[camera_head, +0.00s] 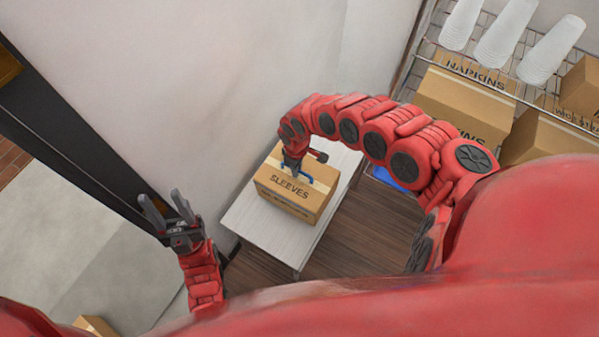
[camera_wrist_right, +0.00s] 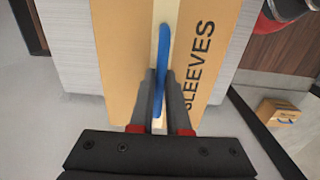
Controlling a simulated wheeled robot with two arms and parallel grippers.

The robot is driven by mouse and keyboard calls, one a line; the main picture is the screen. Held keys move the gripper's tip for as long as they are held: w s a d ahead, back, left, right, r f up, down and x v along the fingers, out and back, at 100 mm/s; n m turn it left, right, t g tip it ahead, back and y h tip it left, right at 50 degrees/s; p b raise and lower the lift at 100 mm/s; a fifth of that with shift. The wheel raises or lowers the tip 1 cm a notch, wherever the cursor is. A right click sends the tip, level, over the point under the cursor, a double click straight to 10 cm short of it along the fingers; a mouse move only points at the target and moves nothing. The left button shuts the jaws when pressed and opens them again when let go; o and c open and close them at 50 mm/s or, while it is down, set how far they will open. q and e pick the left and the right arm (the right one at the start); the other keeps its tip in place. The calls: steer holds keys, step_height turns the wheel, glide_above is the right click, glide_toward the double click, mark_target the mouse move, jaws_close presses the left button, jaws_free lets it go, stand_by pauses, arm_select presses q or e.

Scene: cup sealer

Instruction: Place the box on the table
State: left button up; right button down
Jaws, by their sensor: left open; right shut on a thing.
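A cardboard box (camera_head: 300,196) marked "SLEEVES" is at the light wooden table (camera_head: 262,232), over its top. I cannot tell whether its underside touches the table. My right gripper (camera_head: 293,172) is shut on the blue handle on top of the box. In the right wrist view the fingers (camera_wrist_right: 160,112) close around the blue handle (camera_wrist_right: 163,60), with the box top (camera_wrist_right: 120,50) behind them and the table surface (camera_wrist_right: 70,55) past its edge. My left gripper (camera_head: 166,210) is open and empty, left of the table and apart from it.
A wire shelf (camera_head: 530,95) at the right holds cartons marked "NAPKINS" (camera_head: 462,100) and stacked clear cups (camera_head: 505,35). Another carton (camera_head: 95,325) lies on the floor at the lower left. The table's near part is bare. A wall stands behind the table.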

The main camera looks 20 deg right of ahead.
steer(key=shift+w+d, duration=0.55)
steer(key=shift+f, duration=1.8)
steer(key=c, duration=0.9)
jaws_free()
step_height(320, 180, up, 6)
steer(key=shift+d+r+p, duration=0.1)
steer(key=shift+d+p, duration=0.05)
steer(key=shift+p, duration=0.3)
steer(key=r+p, duration=0.1)
steer(key=r, duration=0.2)
steer(key=r+p, duration=0.2)
steer(key=r, duration=0.1)
steer(key=shift+s+a, duration=0.15)
steer(key=shift+a, duration=0.05)
